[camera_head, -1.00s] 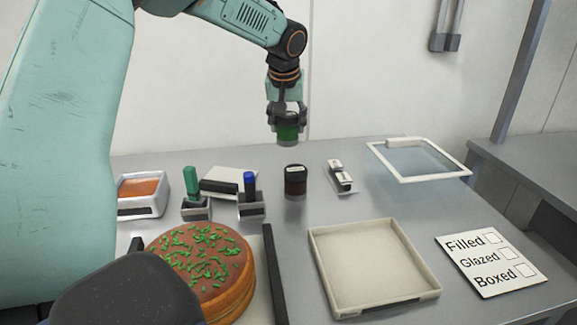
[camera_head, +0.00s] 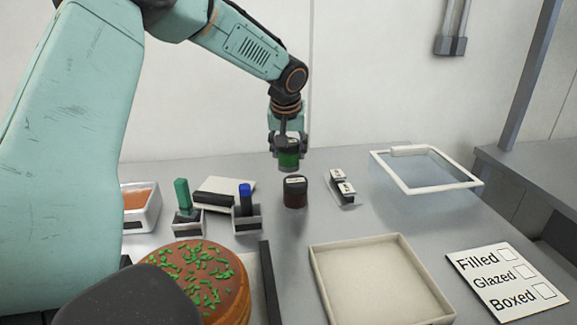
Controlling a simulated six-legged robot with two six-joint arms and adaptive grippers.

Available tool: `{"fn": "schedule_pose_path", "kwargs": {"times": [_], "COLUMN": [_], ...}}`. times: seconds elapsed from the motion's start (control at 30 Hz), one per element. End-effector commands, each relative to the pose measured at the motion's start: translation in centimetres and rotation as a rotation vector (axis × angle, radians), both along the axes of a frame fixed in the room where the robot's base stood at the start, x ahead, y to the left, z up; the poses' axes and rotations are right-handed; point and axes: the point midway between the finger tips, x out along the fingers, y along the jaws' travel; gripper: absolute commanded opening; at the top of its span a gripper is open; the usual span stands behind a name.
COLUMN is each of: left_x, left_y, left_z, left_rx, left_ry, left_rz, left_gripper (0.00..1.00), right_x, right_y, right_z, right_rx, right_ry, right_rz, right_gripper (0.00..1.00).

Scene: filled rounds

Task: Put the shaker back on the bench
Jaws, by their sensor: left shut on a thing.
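The shaker (camera_head: 289,161) is a small green, see-through container with a pale base. My left gripper (camera_head: 288,148) points down and is shut on its upper part. The shaker is upright and looks held above the back of the grey bench (camera_head: 345,221), just behind a dark red jar; I cannot tell whether its base touches the bench. My right gripper does not show.
The dark jar (camera_head: 295,192) stands close in front of the shaker. Holders with a green marker (camera_head: 182,194) and a blue marker (camera_head: 246,200) are left. A sprinkled round (camera_head: 203,272), an empty tray (camera_head: 318,272) and a checklist card (camera_head: 507,281) lie nearer. A clear-topped lid (camera_head: 464,186) is right.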

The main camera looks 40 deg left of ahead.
Motion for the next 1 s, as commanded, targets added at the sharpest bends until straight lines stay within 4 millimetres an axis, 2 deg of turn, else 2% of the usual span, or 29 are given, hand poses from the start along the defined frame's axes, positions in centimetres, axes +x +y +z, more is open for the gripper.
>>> {"fn": "schedule_pose_path", "kwargs": {"times": [0.23,0.73,0.77,1.0], "left_x": [0.1,0.2,0.2,0.2], "left_y": [0.1,0.2,0.2,0.2], "left_z": [-4.0,-4.8,-4.8,-4.7], "left_rx": [-0.001,0.000,0.000,0.000], "left_ry": [0.003,0.002,0.002,0.002], "left_rz": [0.000,0.000,-0.001,0.000], "left_gripper": [0.16,0.16,0.53,0.73], "right_x": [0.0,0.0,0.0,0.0], "right_y": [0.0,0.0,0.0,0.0], "right_z": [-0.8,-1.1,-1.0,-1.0], "right_rx": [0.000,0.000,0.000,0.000], "right_ry": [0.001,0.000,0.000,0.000], "right_rz": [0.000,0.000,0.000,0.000], "right_gripper": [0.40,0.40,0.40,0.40]}}
